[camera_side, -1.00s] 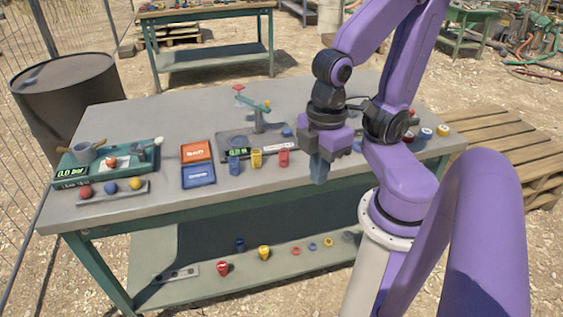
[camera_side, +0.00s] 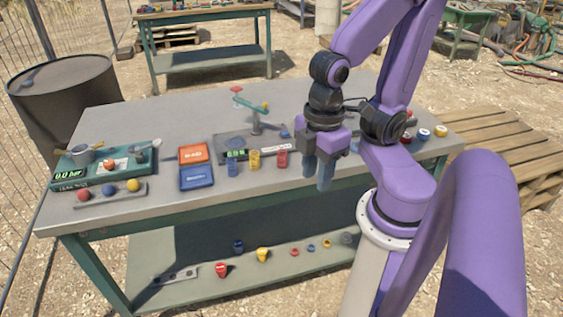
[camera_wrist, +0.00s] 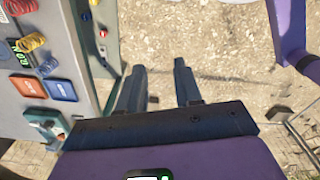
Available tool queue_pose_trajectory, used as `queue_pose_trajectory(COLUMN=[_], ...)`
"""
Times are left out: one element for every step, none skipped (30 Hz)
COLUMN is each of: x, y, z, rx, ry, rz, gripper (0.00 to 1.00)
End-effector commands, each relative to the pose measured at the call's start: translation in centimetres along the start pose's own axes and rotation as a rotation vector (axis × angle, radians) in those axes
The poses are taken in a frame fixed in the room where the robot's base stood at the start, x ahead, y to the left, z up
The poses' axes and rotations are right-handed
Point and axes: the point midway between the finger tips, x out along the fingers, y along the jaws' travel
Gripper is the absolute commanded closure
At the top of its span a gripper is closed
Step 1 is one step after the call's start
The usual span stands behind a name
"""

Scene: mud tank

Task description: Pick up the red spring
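The red spring (camera_side: 282,158) stands on the workbench near its front edge, at the right end of a row with a yellow spring (camera_side: 254,159) and a blue spring (camera_side: 232,167). In the wrist view the red spring (camera_wrist: 20,7) is at the top left corner, partly cut off by the frame. My gripper (camera_side: 316,182) is to the right of the red spring, apart from it, pointing down by the bench's front edge. In the wrist view my gripper (camera_wrist: 159,68) has its two fingers apart with nothing between them, only ground beyond.
A green unit (camera_side: 75,177) is at far left. The lower shelf (camera_side: 210,281) holds several small parts.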

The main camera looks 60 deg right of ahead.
Motion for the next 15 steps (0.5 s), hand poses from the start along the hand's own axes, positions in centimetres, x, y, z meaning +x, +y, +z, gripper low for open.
queue_pose_trajectory(x=[0.0, 0.0, 0.0, 0.0, 0.0, 0.0, 0.0, 0.0, 0.0, 0.0, 0.0, 0.0, 0.0, 0.0, 0.0], y=[0.0, 0.0, 0.0, 0.0, 0.0, 0.0, 0.0, 0.0, 0.0, 0.0, 0.1, 0.2, 0.5, 0.7, 1.2], z=[0.0, 0.0, 0.0, 0.0, 0.0, 0.0, 0.0, 0.0, 0.0, 0.0, 0.0, -0.1, -0.2, -0.3, -0.5], rx=[0.000, 0.000, 0.000, 0.000, 0.000, 0.000, 0.000, 0.000, 0.000, 0.000, 0.000, 0.000, 0.000, 0.000, -0.002], ry=[0.000, 0.000, 0.000, 0.000, 0.000, 0.000, 0.000, 0.000, 0.000, 0.000, 0.000, 0.000, -0.001, -0.001, -0.002], rz=[0.000, 0.000, 0.000, 0.000, 0.000, 0.000, 0.000, 0.000, 0.000, 0.000, 0.000, 0.000, 0.001, 0.001, 0.002], gripper=[0.48, 0.38, 0.37, 0.37, 0.37, 0.37, 0.37, 0.37, 0.37, 0.37, 0.37, 0.37, 0.37, 0.37, 0.37])
